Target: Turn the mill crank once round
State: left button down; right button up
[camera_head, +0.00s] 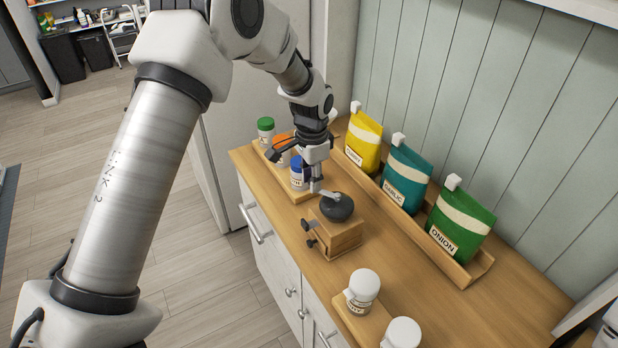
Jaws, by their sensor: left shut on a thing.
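The mill (338,236) stands on the wooden counter. It has a wooden box base with dark knobs on its left side and a dark round top (337,208). A light metal crank (328,195) lies across the top and points to the upper left in the picture. My left gripper (316,183) comes down from above and is shut on the outer end of the crank, where the knob is mostly hidden by the fingers.
Jars with green, orange and blue lids (299,172) stand on a tray just behind and left of my gripper. A wooden rack (478,268) holds yellow, teal and green bags along the wall. White-lidded jars (363,286) stand at the front. The counter between mill and rack is clear.

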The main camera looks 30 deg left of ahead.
pick_arm(q)
jog(key=shift+w+f+m+p, duration=0.15)
jog(key=shift+w+m, duration=0.15)
jog(key=shift+m, duration=0.35)
jog(key=shift+w+f+m+p, duration=0.15)
jog(key=shift+w+m, duration=0.15)
jog(key=shift+m, duration=0.35)
jog(key=c, duration=1)
grip_release()
jog(key=shift+d, duration=0.1)
jog(key=shift+o, duration=0.7)
jog(key=shift+w, duration=0.15)
jog(key=shift+w+d, duration=0.15)
jog(key=shift+w, duration=0.05)
jog(key=shift+r, duration=0.5)
notch_tip(320, 180, up, 11)
